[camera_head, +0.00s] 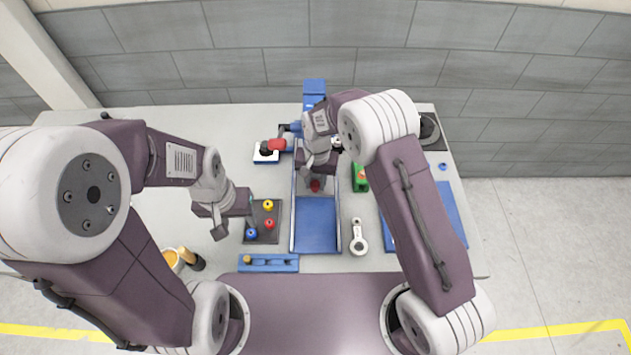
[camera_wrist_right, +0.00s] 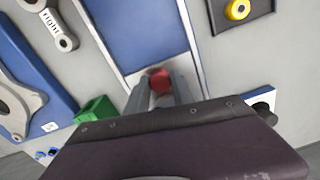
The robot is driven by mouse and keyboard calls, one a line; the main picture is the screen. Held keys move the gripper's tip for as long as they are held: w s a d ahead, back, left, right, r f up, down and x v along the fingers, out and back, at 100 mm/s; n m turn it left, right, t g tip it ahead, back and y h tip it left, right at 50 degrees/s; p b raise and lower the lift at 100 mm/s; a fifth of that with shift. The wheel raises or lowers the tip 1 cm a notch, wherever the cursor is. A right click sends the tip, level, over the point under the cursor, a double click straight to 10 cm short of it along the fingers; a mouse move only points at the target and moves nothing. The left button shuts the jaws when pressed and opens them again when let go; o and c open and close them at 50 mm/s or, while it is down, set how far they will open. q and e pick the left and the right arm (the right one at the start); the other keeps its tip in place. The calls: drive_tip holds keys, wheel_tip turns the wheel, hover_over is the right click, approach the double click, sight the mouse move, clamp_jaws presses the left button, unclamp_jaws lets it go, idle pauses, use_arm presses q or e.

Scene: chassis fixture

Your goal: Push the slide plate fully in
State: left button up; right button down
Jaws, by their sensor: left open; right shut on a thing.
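A red knob (camera_head: 315,186) stands on what looks like the grey slide plate (camera_head: 303,187), between two pale rails. The rest of the plate is hidden under my right arm. A bare blue surface (camera_head: 316,225) lies between the rails on the near side. My right gripper (camera_head: 317,178) is shut on the red knob. In the right wrist view the knob (camera_wrist_right: 160,80) sits between the two fingers, at the end of the blue surface (camera_wrist_right: 140,30). My left gripper (camera_head: 236,222) is open and empty, left of the rails beside a dark tray.
The dark tray (camera_head: 261,234) holds yellow, red and blue knobs. A blue block (camera_head: 268,263) lies at the near edge. A wrench marked "right" (camera_head: 358,238) lies right of the rails.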

drive_tip(key=shift+w+a+r, duration=0.1)
drive_tip(key=shift+w+r, duration=0.05)
drive_tip(key=shift+w, duration=0.15)
drive_tip(key=c, duration=1.3)
unclamp_jaws()
drive_tip(key=shift+o, duration=1)
drive_tip(key=r, duration=0.3)
drive_tip(key=r+b, duration=0.1)
drive_tip(key=r, duration=0.5)
drive_tip(key=shift+d, duration=0.25)
drive_tip(key=shift+f, duration=0.1)
